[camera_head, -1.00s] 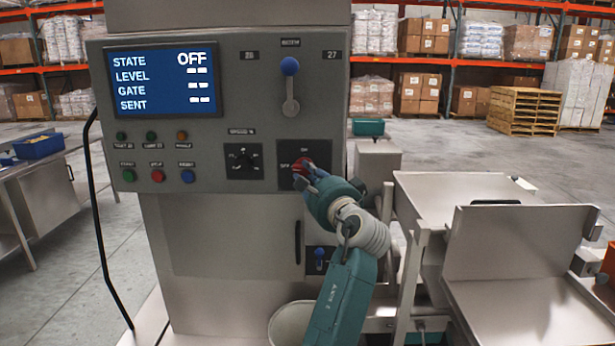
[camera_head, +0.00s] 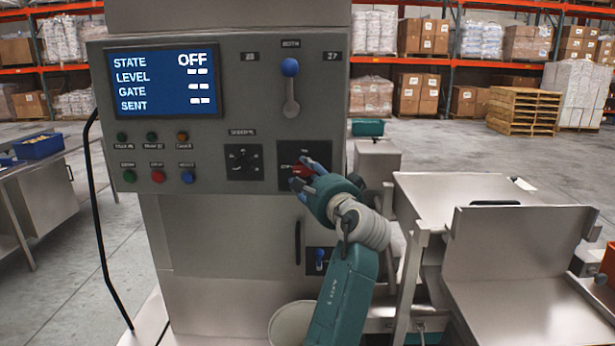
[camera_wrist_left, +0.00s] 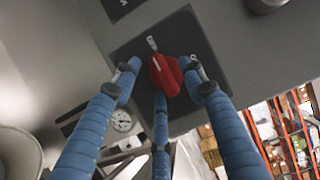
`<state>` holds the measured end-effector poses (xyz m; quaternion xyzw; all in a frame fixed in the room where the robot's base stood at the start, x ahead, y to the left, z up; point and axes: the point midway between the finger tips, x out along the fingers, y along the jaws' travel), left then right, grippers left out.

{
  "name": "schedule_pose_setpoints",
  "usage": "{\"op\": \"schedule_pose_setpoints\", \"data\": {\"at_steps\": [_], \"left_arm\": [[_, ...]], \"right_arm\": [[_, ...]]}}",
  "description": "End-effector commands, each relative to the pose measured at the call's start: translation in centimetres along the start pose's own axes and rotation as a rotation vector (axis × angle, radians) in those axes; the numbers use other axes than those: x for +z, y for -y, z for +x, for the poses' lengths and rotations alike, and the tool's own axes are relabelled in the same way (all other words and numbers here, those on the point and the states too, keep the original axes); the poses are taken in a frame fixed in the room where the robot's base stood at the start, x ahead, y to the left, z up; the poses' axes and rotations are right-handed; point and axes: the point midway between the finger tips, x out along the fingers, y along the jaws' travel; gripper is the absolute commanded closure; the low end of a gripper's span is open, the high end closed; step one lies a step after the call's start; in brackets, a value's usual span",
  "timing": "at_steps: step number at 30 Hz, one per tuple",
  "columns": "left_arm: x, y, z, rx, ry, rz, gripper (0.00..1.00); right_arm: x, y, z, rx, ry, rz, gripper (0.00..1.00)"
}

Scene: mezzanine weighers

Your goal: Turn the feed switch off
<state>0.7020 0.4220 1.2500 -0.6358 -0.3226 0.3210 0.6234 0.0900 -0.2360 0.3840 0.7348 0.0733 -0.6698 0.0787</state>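The feed switch is a red knob (camera_head: 301,171) on a black plate at the lower right of the grey control panel (camera_head: 215,120). In the head view its long grip lies roughly sideways, towards the label at its left. My left gripper (camera_head: 313,182) is at the knob. In the left wrist view, its blue fingers (camera_wrist_left: 160,85) are spread around the red knob (camera_wrist_left: 166,76), with a gap at the left finger; contact at the right finger is unclear. The screen (camera_head: 163,83) reads STATE OFF. My right gripper is not in view.
A blue-knobbed lever (camera_head: 290,85) is above the switch, and a black dial (camera_head: 243,160) is to its left. Several buttons sit further left. A small blue-handled switch (camera_head: 320,259) is below. Metal trays (camera_head: 520,250) stand at the right.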

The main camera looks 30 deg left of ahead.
Motion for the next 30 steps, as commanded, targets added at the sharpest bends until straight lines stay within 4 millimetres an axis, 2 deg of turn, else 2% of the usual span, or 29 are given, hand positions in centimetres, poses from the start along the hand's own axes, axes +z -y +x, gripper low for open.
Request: {"op": "schedule_pose_setpoints", "data": {"at_steps": [8,21,30], "left_arm": [[-0.1,0.0,-0.5,-0.001,-0.003,0.002,0.58],[0.0,-0.1,-6.8,0.001,-0.001,0.001,0.58],[0.1,0.0,-7.5,0.000,0.000,0.000,0.58]], "right_arm": [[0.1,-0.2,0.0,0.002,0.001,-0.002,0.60],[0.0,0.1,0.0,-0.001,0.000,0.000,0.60],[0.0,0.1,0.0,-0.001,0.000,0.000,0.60]]}}
